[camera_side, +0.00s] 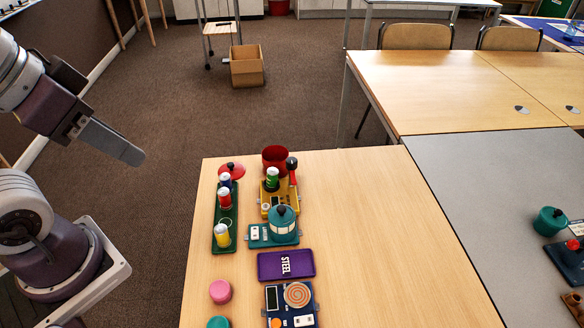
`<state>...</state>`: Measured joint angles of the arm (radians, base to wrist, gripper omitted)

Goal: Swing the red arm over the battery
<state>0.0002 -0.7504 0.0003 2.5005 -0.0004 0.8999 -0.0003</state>
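A red arm (293,178) with a black knob (291,162) stands at the right edge of a yellow device (285,211) on the wooden table. A green battery-like cylinder (272,182) stands upright on that device, to the left of the red arm. The red arm is beside the cylinder, not over it. My gripper (135,154) is in the air at the left, well away from the device and touching nothing. Its fingers show edge-on as one grey shape, so I cannot tell whether they are apart.
A green tray (226,213) holds several cylinders left of the device. A red bowl (275,158) and red lid (231,170) are behind. The table's right side (390,240) is clear.

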